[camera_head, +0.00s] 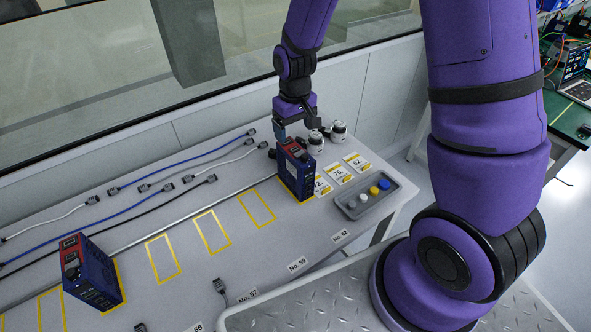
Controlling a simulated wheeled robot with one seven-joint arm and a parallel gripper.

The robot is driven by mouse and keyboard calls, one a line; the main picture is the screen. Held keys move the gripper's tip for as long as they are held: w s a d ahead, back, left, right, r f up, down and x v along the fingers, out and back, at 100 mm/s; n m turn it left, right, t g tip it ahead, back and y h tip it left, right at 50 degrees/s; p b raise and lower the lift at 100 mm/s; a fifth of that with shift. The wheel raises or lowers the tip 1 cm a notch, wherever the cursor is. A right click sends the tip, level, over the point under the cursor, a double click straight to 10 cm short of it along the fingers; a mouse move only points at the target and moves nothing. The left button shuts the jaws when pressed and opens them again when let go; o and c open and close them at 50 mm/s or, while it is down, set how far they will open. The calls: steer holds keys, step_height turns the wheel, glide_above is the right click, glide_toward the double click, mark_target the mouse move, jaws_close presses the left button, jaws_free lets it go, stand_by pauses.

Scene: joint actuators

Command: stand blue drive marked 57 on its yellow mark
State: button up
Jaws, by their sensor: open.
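Two blue drives with red and black upper parts stand on the table. The right drive (297,172) stands upright on a yellow mark near the number cards. The left drive (92,275) stands farther left, beside or partly on another yellow outline. I cannot read 57 on either one. My gripper (297,122) is open, close above the right drive's top; contact cannot be told. Empty yellow marks lie between the drives: one left (163,258), one middle (212,230), one right (257,207).
Blue, white and black cables (150,205) lie along the back left. Silver cylindrical parts (338,132), number cards (338,174) and a grey tray (362,200) with coloured caps are at right. A wall and window ledge (205,95) run behind the table.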

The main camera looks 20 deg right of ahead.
mark_target(296, 150)
step_height(296, 150, down, 5)
steer(key=shift+r, duration=0.15)
steer(key=shift+s+f, duration=0.15)
steer(key=shift+f, duration=1.15)
steer(key=shift+s+f, duration=0.1)
steer(key=shift+f, duration=1.2)
jaws_close()
